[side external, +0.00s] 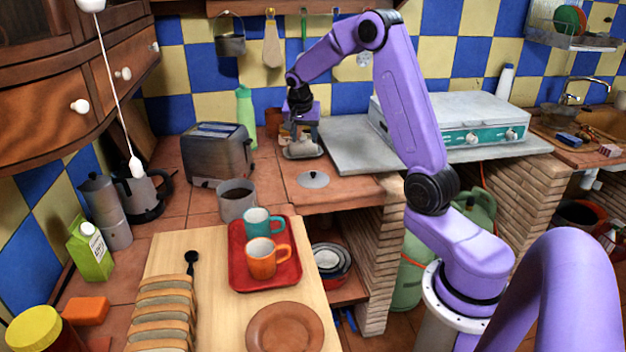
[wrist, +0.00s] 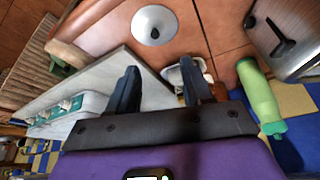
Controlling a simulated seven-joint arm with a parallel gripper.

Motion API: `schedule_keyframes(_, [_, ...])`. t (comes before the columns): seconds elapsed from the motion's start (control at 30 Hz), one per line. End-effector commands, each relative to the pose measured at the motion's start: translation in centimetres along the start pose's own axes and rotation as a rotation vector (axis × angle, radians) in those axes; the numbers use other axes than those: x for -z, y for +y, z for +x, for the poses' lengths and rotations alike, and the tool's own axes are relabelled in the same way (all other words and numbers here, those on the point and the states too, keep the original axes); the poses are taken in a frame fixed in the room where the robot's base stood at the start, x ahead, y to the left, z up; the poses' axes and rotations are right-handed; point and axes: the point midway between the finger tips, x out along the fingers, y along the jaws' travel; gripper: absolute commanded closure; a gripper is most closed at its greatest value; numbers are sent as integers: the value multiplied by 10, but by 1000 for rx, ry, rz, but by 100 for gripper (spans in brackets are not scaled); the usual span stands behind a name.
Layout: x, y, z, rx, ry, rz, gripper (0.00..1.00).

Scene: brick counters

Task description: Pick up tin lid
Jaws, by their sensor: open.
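The tin lid (side external: 313,179) is a round, light grey disc with a dark knob in its middle. It lies flat on the brown tiled counter (side external: 345,194), near its front edge. In the wrist view the lid (wrist: 155,18) shows whole near the top, beyond the fingertips and apart from them. My gripper (side external: 297,138) is behind the lid, above a small light dish (side external: 302,152). In the wrist view my gripper (wrist: 158,75) has its two dark fingers spread, with nothing held between them.
A toaster (side external: 217,154) and a green bottle (side external: 246,118) stand left of my gripper. A grey pot (side external: 237,200) stands left of the lid. A grey slab (side external: 365,158) with a white stove (side external: 455,112) lies to the right. The tiles around the lid are clear.

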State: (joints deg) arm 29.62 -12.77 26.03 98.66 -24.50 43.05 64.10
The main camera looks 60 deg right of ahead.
Motion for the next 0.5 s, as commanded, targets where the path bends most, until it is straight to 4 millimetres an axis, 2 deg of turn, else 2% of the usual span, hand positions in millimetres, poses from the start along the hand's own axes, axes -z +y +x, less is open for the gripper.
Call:
schedule_keyframes(0.1, [10, 6, 8, -11, 7, 43, 50])
schedule_keyframes(0.27, [11, 8, 26, -15, 6, 49, 50])
schedule_keyframes(0.5, [11, 9, 71, -16, 5, 46, 50])
